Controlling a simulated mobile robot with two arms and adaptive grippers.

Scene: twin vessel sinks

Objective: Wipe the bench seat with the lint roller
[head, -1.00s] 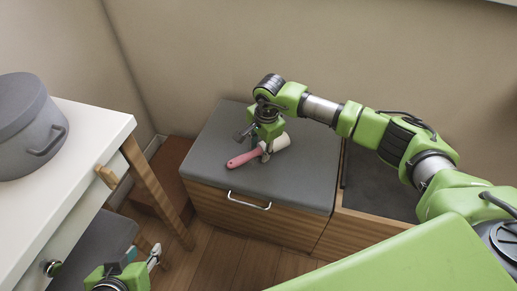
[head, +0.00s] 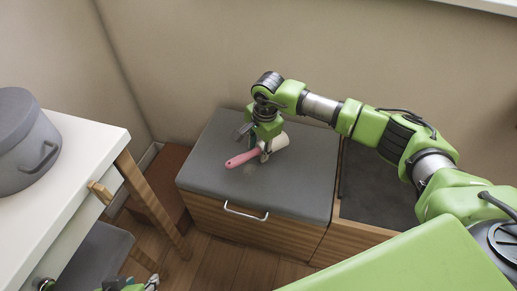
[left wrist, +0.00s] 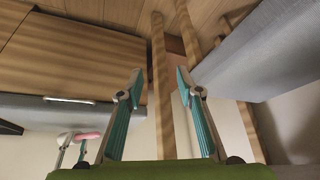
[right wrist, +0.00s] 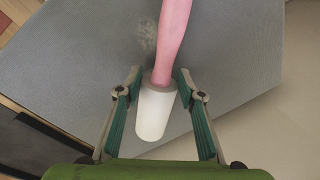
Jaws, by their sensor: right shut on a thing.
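The lint roller has a pink handle (head: 242,158) and a white roller head (head: 280,142). It lies low over or on the grey bench seat (head: 205,155); I cannot tell contact. My right gripper (head: 264,155) is shut on the lint roller near where handle and head meet. In the right wrist view, the roller head (right wrist: 155,112) sits between the fingers and the handle points away. A pale speckled smudge (right wrist: 147,36) lies on the seat left of the handle; it also shows in the head view (head: 249,169). My left gripper (left wrist: 157,82) is open and empty, away from the bench.
A white table (head: 75,160) with a grey pot (head: 22,145) stands at the left. A grey stool seat (head: 95,255) is below it. The bench front has a metal handle (head: 245,211). A lower dark grey section (head: 375,185) adjoins the bench on the right. A wall stands behind.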

